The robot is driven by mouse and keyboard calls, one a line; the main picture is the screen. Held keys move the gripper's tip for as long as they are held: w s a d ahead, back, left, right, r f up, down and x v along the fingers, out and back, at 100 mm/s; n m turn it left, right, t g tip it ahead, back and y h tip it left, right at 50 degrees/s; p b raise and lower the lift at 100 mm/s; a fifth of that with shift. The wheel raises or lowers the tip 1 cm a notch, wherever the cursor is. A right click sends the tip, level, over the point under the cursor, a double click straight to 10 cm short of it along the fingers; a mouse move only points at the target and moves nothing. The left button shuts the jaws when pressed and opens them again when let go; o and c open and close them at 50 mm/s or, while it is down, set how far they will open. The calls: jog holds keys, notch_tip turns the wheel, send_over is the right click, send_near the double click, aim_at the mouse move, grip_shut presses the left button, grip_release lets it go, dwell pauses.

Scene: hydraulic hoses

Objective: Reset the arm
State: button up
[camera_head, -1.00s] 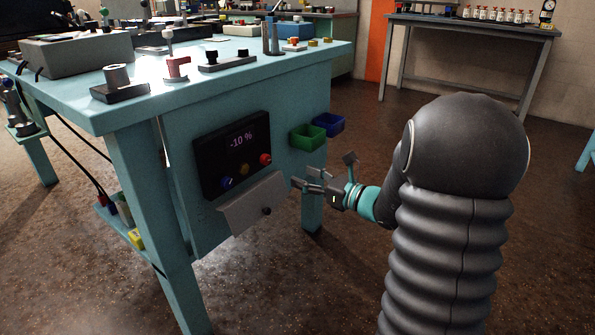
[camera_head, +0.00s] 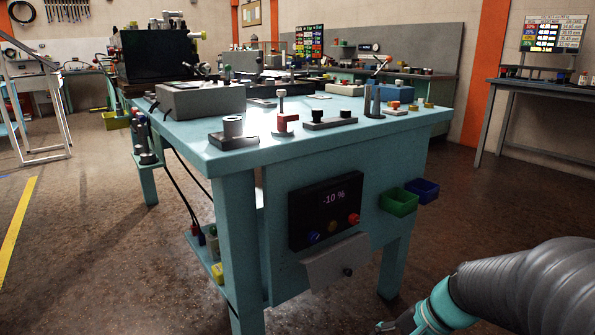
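My gripper (camera_head: 388,326) is at the bottom edge of the head view, right of centre, at the end of my grey-sleeved arm. Only a small part of it shows, and its fingers are mostly cut off by the frame edge. I cannot tell whether it is open or shut. It is low and in front of the teal workbench (camera_head: 240,165), to the right of the control box (camera_head: 326,210), which reads -10 %. No held object is visible.
A grey flap (camera_head: 335,262) sits under the control box. Green (camera_head: 398,201) and blue (camera_head: 424,190) bins hang on the bench's right side. Fittings and boxes stand on the bench top. Brown floor (camera_head: 470,215) is open to the right.

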jog(key=s+a+r+n+t+h+p, duration=0.1)
jog(key=s+r+n+t+h, duration=0.2)
jog(key=s+r+n, duration=0.6)
notch_tip(320, 180, up, 2)
jog(key=h, duration=0.2)
jog(key=shift+s+r+n+t+h, duration=0.2)
jog(key=shift+n+t+h, duration=0.2)
